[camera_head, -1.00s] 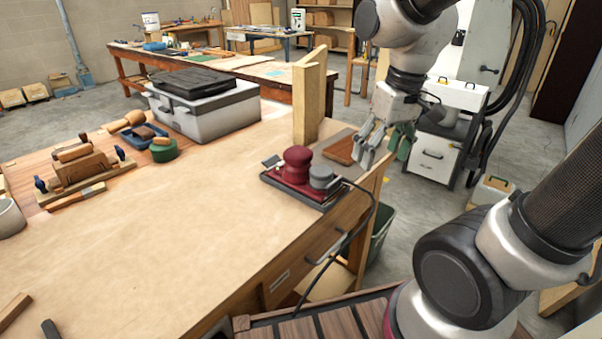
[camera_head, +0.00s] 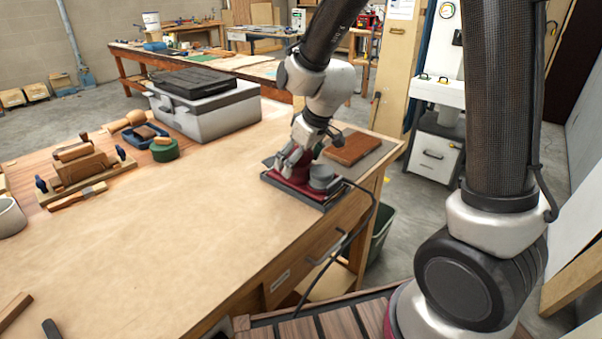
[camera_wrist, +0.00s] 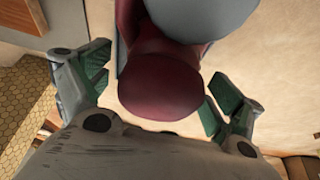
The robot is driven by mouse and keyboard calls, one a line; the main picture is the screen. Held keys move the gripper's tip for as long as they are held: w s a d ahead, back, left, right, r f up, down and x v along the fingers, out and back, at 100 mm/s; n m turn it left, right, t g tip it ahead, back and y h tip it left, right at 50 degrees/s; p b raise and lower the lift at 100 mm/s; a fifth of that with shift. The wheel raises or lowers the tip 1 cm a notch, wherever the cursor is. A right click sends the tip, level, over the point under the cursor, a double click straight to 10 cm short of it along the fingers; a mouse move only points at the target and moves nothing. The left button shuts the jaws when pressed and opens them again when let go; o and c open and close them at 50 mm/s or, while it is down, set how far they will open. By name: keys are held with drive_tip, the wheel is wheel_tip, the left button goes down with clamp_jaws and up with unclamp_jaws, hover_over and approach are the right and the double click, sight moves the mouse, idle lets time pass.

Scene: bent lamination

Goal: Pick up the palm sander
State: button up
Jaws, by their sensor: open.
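The palm sander (camera_head: 283,183) sits upright on the workbench near its right edge, with a dark red body, a round grey part and a dark base. My gripper (camera_head: 294,160) is over it, pointing down, and hides much of the red knob in the head view. In the wrist view the dark red knob (camera_wrist: 160,80) lies between the spread green-padded fingers of my gripper (camera_wrist: 158,74), with the grey part (camera_wrist: 205,15) beyond. The gripper is open; whether a finger touches the knob cannot be told.
A brown block (camera_head: 353,149) lies on a grey mat (camera_head: 382,158) right of the sander. The sander's black cord (camera_head: 366,222) hangs over the bench's front. A grey toolbox (camera_head: 206,112) stands behind left.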

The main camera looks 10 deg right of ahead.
drive_tip(key=shift+w+a+f, duration=0.15)
drive_tip(key=shift+f, duration=0.3)
drive_tip(key=shift+c, duration=0.2)
drive_tip(key=shift+r, duration=0.1)
drive_tip(key=c, duration=1.4)
